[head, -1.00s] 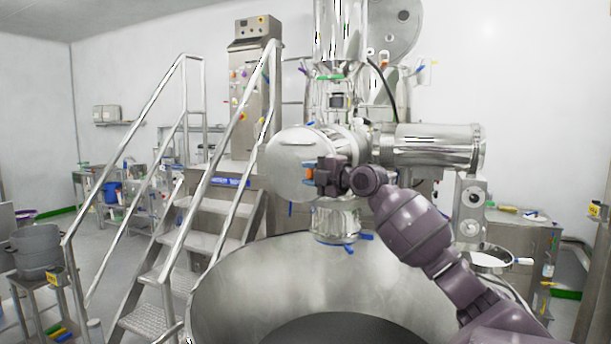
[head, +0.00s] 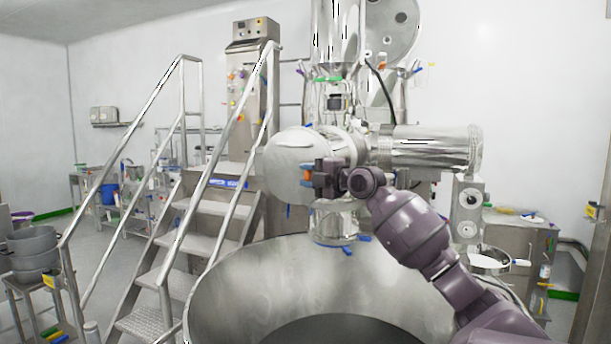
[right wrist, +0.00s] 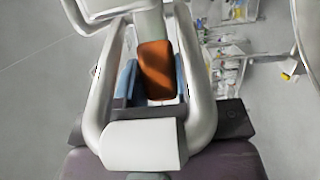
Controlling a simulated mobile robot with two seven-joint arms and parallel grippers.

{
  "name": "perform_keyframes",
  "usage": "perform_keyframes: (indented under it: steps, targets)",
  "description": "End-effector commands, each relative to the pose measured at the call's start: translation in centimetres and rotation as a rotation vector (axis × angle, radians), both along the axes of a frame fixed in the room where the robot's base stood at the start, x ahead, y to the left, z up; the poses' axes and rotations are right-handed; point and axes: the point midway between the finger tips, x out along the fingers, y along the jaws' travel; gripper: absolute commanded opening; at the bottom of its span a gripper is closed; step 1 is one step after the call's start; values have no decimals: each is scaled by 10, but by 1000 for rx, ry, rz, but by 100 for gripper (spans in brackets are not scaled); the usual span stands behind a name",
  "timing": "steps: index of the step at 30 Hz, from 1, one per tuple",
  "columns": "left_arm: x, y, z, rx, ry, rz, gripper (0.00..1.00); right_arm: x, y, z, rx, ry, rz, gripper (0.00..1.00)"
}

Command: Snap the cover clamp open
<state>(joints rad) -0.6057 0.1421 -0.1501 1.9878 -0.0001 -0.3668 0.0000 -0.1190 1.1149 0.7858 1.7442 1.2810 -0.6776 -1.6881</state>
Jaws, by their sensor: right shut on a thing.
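The round steel cover (head: 288,168) closes the front of the horizontal drum in the middle of the head view. The orange-handled cover clamp (head: 307,176) sits at the cover's right edge; its orange grip (right wrist: 155,70) fills the middle of the right wrist view. My right gripper (head: 318,177) is shut on the clamp, with blue-grey finger pads (right wrist: 127,80) showing on either side of the orange grip. Whether the clamp is latched or sprung cannot be told. My left gripper is not in view.
A large open steel bowl (head: 240,280) stands below the drum, under my right arm. Steel steps with handrails (head: 185,240) stand to the left. Grey pots (head: 33,250) rest on a stand at the far left. A steel cabinet (head: 520,235) is at the right.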

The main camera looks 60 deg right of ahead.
Motion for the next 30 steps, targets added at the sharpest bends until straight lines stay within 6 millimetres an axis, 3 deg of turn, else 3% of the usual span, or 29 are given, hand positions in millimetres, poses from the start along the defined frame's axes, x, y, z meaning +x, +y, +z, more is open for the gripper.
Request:
perform_keyframes:
  steps: [2, 3, 8, 20, 30]
  targets:
    - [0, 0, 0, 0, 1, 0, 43, -4, -8, 5, -9, -11, -19, 0]
    - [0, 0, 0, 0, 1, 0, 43, -4, -8, 5, -9, -11, -19, 33]
    - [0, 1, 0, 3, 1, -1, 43, -3, -7, 4, -5, -8, -17, 57]
    - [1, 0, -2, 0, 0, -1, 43, -9, -4, 1, -2, -6, -11, 57]
    - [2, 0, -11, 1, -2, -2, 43, -65, 2, 0, -2, -5, -15, 57]
